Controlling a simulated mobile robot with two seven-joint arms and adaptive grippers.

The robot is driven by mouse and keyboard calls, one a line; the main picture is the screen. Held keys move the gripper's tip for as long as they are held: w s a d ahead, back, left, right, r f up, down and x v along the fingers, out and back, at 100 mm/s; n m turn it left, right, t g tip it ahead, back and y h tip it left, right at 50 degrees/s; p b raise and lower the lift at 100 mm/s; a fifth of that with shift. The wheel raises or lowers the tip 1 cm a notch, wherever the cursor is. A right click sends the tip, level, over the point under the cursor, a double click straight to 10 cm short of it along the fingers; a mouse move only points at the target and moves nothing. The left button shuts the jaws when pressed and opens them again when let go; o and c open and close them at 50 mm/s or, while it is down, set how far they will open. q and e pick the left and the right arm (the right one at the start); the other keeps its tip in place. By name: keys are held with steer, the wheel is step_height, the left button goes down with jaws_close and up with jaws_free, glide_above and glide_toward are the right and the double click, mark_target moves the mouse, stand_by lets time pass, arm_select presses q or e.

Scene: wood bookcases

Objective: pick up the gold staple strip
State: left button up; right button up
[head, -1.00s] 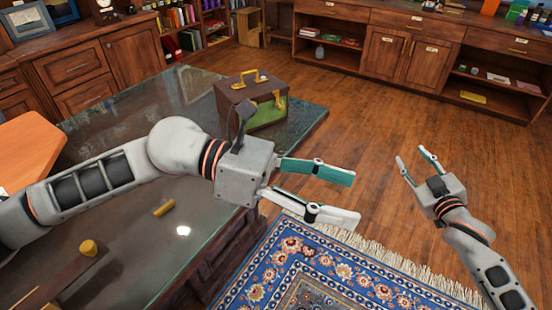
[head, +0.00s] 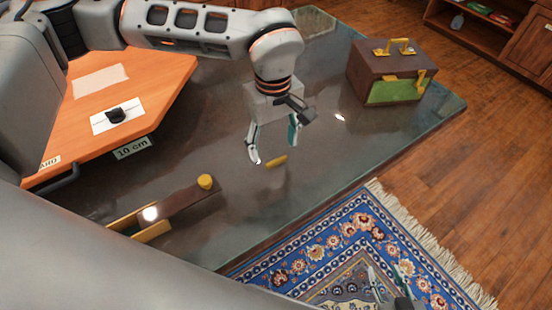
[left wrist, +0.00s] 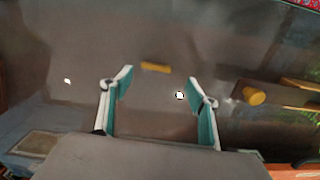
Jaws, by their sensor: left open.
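The gold staple strip (head: 276,161) is a small yellow bar lying on the dark glossy tabletop (head: 330,165). My left gripper (head: 274,151) points down over the table, open and empty, with its fingertips close to the strip in the head view. In the left wrist view the strip (left wrist: 155,67) lies beyond the open fingers (left wrist: 161,75), between their lines and nearer the left finger. The strip appears apart from both fingers. My right gripper (head: 389,272) is at the bottom edge over the rug, its fingers apart and empty.
A long brown piece with a yellow knob (head: 205,181) lies left of the strip. An orange-topped surface (head: 150,75) with a "10 cm" label stands at the left. A brown and green box (head: 365,75) with gold fittings stands at the back right. The tabletop around the strip is clear.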

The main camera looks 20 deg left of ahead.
mark_target(276, 162)
arm_select(q)
steer(key=f, duration=0.3)
steer(key=w+f, duration=0.1)
steer(key=f, duration=0.1)
steer(key=shift+f, duration=0.25)
steer(key=c, duration=1)
